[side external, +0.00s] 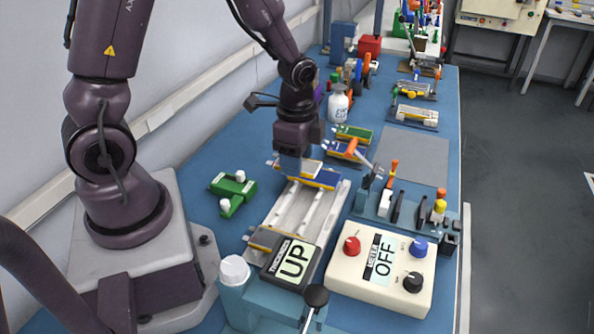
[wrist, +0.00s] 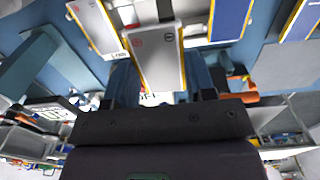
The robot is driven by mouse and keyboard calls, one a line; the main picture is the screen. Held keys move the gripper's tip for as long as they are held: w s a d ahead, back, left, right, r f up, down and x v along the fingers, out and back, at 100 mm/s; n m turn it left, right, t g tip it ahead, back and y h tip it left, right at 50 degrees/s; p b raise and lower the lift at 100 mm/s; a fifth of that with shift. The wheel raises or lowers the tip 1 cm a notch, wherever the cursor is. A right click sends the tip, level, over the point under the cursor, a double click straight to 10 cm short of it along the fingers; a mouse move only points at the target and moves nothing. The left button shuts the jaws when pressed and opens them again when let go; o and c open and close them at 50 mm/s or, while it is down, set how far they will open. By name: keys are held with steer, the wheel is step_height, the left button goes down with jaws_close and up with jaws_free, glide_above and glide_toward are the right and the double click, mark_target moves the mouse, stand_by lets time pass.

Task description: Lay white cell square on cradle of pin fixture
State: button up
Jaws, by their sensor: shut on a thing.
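My gripper (side external: 296,170) points down above the far end of a pale railed tray (side external: 305,208). It is shut on a white cell with a yellow edge (wrist: 155,60), which hangs between the two fingers in the wrist view. Red and dark marks show near one end of the cell. In the side view, my gripper hides part of the cell. A unit with a display reading UP (side external: 293,262) and a black-knobbed lever (side external: 316,297) stands at the tray's near end; it seems to be the pin fixture. I cannot tell whether the cell touches anything below.
A blue cell (side external: 325,179) lies just right of my gripper. Another white cell (wrist: 94,25) shows in the wrist view. A meter box reading OFF (side external: 382,268) and a tool rack (side external: 405,207) stand to the right. A green block (side external: 232,190) is left. A grey mat (side external: 412,155) is clear.

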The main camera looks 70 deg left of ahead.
steer(key=r, duration=0.4)
steer(key=shift+w+r, duration=0.1)
steer(key=shift+w, duration=0.15)
steer(key=w+d, duration=0.4)
steer(key=w, duration=0.6)
steer(key=w+d, duration=0.4)
steer(key=w, duration=0.7)
step_height(320, 180, down, 8)
steer(key=w+d, duration=0.1)
steer(key=shift+w+d, duration=0.2)
steer(key=shift+d, duration=0.05)
steer(key=shift+f, duration=3.55)
